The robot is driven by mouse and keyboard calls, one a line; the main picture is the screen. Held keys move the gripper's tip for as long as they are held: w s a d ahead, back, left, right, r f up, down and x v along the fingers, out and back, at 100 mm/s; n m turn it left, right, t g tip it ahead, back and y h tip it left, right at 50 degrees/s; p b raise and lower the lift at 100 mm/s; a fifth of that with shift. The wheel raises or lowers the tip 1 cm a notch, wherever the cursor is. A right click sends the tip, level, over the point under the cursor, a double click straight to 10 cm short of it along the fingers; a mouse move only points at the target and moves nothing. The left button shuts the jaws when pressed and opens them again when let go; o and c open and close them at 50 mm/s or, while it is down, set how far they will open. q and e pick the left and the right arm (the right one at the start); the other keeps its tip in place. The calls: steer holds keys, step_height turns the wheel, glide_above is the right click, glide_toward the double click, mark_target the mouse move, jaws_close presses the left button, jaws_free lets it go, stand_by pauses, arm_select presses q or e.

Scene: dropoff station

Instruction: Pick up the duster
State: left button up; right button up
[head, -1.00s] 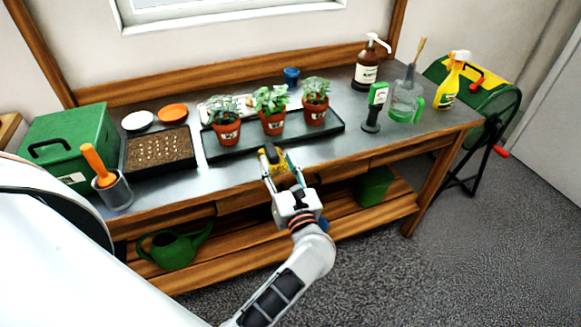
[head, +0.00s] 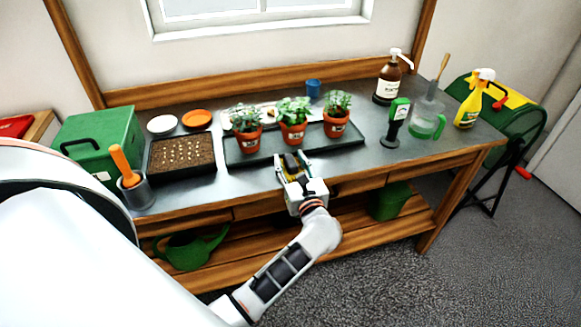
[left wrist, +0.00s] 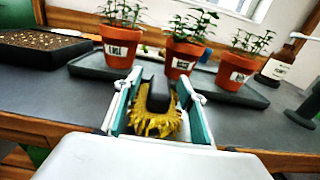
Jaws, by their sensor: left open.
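The duster (head: 291,163) has yellow, shaggy bristles and a dark grip, and lies at the front edge of the grey bench top in the head view. In the left wrist view the duster (left wrist: 155,122) sits between the two fingers, bristles facing me. My left gripper (head: 292,159) is open, with one finger on each side of the duster. In the left wrist view the fingers of the left gripper (left wrist: 160,88) look spread around it; I cannot tell whether they touch it. My right gripper is not in view.
Several potted plants stand on a black tray (head: 350,142) just behind the duster. A seed tray (head: 181,153), a green box (head: 98,139) and a pot with an orange-handled tool (head: 138,193) are to the left. Bottles, a green-handled tool and a jug (head: 428,120) are to the right.

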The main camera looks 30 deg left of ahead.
mark_target(290, 160)
arm_select(q)
jaws_close()
steer(key=shift+r, duration=0.1)
steer(key=shift+r, duration=0.65)
step_height(290, 160, up, 18)
steer(key=p, duration=0.1)
steer(key=shift+r, duration=0.25)
steer(key=c, duration=1)
jaws_free()
steer(key=shift+c, duration=0.4)
